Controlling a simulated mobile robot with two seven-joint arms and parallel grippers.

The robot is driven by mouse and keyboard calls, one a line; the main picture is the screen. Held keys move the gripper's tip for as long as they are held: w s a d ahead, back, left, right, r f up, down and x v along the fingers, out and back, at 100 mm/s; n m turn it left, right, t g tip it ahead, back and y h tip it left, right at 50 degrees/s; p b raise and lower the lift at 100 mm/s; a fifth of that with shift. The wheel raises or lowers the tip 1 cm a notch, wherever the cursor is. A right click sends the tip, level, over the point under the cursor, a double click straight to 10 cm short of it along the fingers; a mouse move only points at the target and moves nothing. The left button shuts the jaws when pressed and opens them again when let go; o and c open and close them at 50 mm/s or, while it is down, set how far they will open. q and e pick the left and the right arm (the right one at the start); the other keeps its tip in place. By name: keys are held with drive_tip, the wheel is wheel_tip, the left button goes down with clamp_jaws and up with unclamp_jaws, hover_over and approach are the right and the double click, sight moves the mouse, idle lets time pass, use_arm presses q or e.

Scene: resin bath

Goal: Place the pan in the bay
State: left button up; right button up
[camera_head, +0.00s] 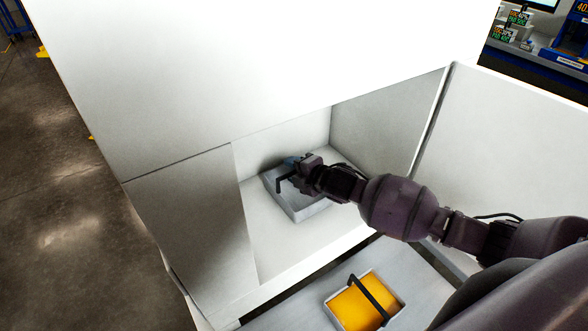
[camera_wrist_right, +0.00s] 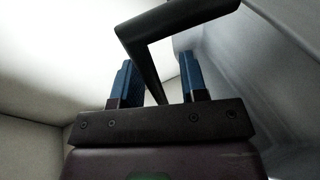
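A grey pan (camera_head: 313,211) with a dark angular handle (camera_head: 284,182) rests on the floor of the open white bay (camera_head: 262,240). My right gripper (camera_head: 291,164) is inside the bay, above the pan at its handle. In the right wrist view its blue fingers (camera_wrist_right: 158,82) stand apart. The dark handle (camera_wrist_right: 150,50) passes between or just in front of them, with light showing at its sides. Part of the pan is hidden by my right gripper and arm. A grey wall, seemingly the pan's (camera_wrist_right: 225,70), shows at the right. My left gripper is not in view.
A second container with orange-yellow content (camera_head: 352,308) and a dark handle sits on a light surface below the bay. An open white panel (camera_head: 510,150) stands at right.

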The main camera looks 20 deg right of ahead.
drive_tip(key=shift+r, duration=0.1)
drive_tip(key=shift+s+r, duration=0.1)
drive_tip(key=v, duration=1.1)
drive_tip(key=shift+s+d+p, duration=0.15)
drive_tip(key=shift+s+p, duration=0.2)
drive_tip(key=shift+p, duration=0.05)
